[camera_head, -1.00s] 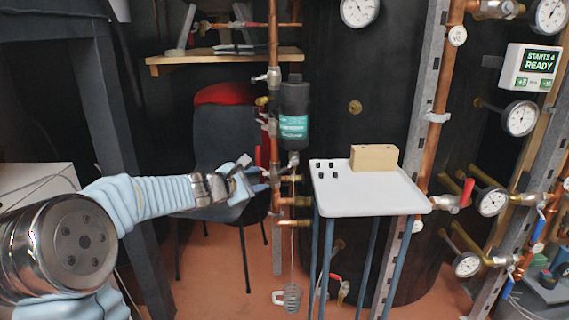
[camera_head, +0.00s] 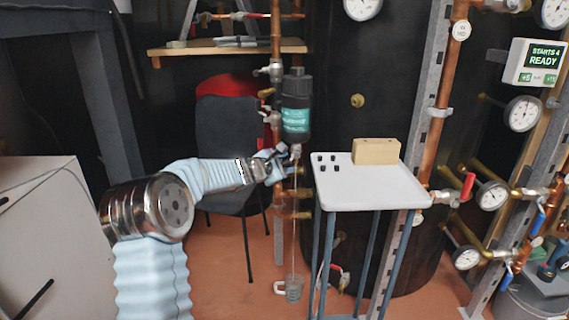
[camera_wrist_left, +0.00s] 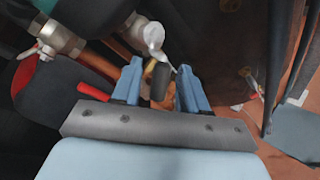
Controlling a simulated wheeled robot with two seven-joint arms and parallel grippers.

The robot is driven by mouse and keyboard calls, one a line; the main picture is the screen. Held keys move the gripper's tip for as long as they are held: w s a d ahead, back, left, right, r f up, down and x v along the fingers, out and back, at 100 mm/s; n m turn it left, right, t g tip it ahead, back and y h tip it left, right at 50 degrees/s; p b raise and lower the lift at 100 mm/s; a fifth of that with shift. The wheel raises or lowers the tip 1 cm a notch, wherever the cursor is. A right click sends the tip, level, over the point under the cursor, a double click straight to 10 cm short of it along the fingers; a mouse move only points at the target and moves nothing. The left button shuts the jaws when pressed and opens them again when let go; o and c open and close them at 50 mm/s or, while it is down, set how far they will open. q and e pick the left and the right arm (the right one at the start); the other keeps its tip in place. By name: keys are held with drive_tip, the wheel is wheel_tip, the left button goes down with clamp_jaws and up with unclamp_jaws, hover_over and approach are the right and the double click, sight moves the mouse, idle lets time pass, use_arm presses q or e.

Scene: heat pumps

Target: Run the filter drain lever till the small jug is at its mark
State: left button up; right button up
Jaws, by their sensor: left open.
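The black filter housing with a teal label (camera_head: 296,112) hangs on the copper pipe. Its silver drain valve (camera_head: 295,150) sits underneath and also shows in the wrist view (camera_wrist_left: 150,32). A dark lever end (camera_wrist_left: 160,80) lies between my left gripper's blue fingers in the wrist view. My left gripper (camera_head: 284,165) is open just below the filter, around or close to this lever; contact cannot be told. The small jug (camera_head: 293,290) stands on the floor beneath. A thin pale vertical line runs from the valve to it, tube or stream unclear. Its mark is too small to read. My right gripper is out of view.
A white-topped stand (camera_head: 372,190) holding a tan block (camera_head: 376,151) is close to the right of the filter. A dark chair (camera_head: 228,130) is behind my left arm. Copper pipes, gauges and a display reading "STARTS 4 READY" (camera_head: 545,56) are at the right.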

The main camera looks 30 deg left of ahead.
use_arm(q)
clamp_jaws()
drive_tip(key=r+p, duration=0.1)
drive_tip(key=p, duration=0.1)
drive_tip(key=m+g+y+p, duration=0.1)
drive_tip(key=p, duration=0.2)
drive_tip(key=shift+s+a+r+m+g, duration=0.1)
drive_tip(key=shift+a+r+m+g, duration=0.05)
drive_tip(key=shift+r+m+g, duration=0.2)
drive_tip(key=shift+a+f, duration=0.1)
drive_tip(key=shift+f, duration=0.05)
unclamp_jaws()
